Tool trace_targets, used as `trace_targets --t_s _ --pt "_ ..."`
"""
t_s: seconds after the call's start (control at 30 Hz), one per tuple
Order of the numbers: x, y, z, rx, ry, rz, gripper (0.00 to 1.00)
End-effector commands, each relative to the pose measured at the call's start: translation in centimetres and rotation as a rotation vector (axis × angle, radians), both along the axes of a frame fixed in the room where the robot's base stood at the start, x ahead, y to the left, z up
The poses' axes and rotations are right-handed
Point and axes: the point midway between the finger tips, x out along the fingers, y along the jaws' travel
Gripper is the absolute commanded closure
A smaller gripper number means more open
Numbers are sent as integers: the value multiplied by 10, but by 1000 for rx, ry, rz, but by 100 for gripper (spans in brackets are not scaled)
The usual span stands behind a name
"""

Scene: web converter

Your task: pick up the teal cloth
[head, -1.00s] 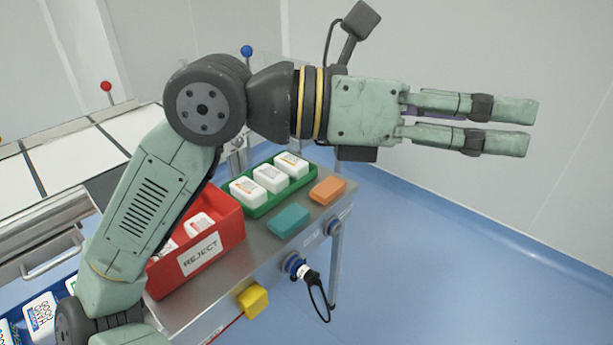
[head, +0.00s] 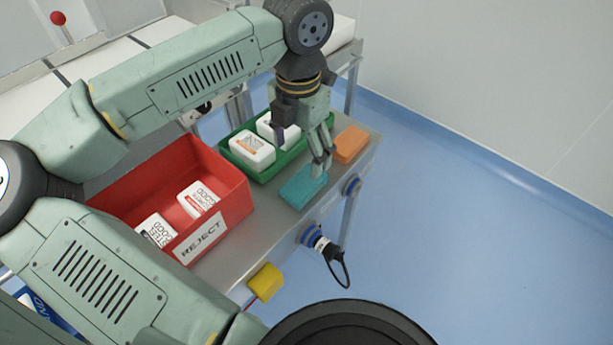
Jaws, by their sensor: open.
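The teal cloth (head: 299,191) is a flat folded block on the metal bench top, between the red bin and the orange block. My gripper (head: 319,173) points down over the far right end of the cloth. Its fingers are open, and the tips are at or just above the cloth; I cannot tell if they touch it. The fingertips cover a small part of the cloth.
A red REJECT bin (head: 240,197) with white packs stands left of the cloth. A green tray (head: 232,155) with white packs is behind it. An orange block (head: 351,144) lies close on the right. A yellow block (head: 265,282) and a plugged cable (head: 326,247) are at the bench's front.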

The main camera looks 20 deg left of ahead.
Motion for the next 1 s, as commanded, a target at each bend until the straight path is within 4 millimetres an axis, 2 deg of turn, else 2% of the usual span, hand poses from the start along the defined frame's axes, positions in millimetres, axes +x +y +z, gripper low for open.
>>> trace_targets --t_s 0.2,0.43,0.7,1.0 --pt "0 -2 -33 -7 -1 -3 27" --pt "2 -3 -50 -8 0 -5 27" --pt "5 -3 -88 -8 -2 -4 27" --pt "5 -3 -94 -5 -3 -4 27"
